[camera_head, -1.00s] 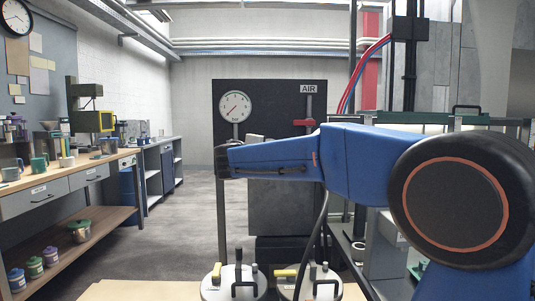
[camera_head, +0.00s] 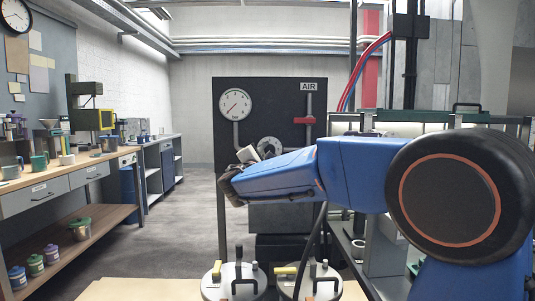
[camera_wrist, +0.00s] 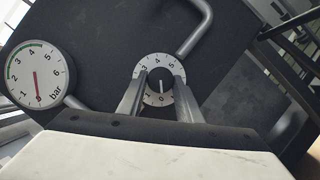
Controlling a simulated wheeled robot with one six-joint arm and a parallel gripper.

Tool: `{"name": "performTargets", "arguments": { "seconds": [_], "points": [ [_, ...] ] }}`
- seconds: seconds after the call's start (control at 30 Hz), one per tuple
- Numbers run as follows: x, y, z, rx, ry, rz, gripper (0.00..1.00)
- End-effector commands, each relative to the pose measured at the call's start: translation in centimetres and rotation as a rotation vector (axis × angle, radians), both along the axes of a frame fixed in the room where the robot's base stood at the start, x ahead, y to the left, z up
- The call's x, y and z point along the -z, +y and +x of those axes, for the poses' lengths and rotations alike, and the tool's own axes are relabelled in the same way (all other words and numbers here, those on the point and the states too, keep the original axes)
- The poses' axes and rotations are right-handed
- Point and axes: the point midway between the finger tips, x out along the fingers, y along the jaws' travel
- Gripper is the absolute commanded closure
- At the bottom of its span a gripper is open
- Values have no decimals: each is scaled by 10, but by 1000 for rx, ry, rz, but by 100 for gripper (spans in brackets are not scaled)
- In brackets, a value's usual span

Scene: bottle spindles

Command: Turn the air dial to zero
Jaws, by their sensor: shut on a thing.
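The air dial (camera_wrist: 161,61) is a round white disc with black numbers and a dark middle, on a black panel. In the wrist view its white mark appears to point down at the 0. My gripper (camera_wrist: 160,77) has one finger on each side of the dial's middle and is shut on it; the fingers hide parts of the scale. In the head view the dial (camera_head: 268,145) shows just above my blue arm; the fingers cannot be made out there. The pressure gauge (camera_wrist: 35,75), marked bar, has its red needle near 0; the head view also shows it (camera_head: 236,104).
A red valve handle (camera_head: 304,120) sits on the pipe under the AIR sign (camera_head: 308,87). Grey pipes (camera_wrist: 202,25) run close to the dial. Two round lids with handles (camera_head: 235,281) stand low in front. A workbench with mugs (camera_head: 60,180) lines the left; the floor between is clear.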

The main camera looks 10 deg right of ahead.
Motion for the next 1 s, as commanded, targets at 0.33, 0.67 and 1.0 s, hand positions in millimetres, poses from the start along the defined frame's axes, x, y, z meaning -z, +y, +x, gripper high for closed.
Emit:
{"name": "performTargets", "arguments": {
  "seconds": [0.33, 0.67, 1.0],
  "points": [
    [2, 0, 0, 1, 8, -26, 90],
    [2, 0, 0, 0, 8, -25, 49],
    [1, 2, -3, -1, 6, -24, 49]
  ]
}}
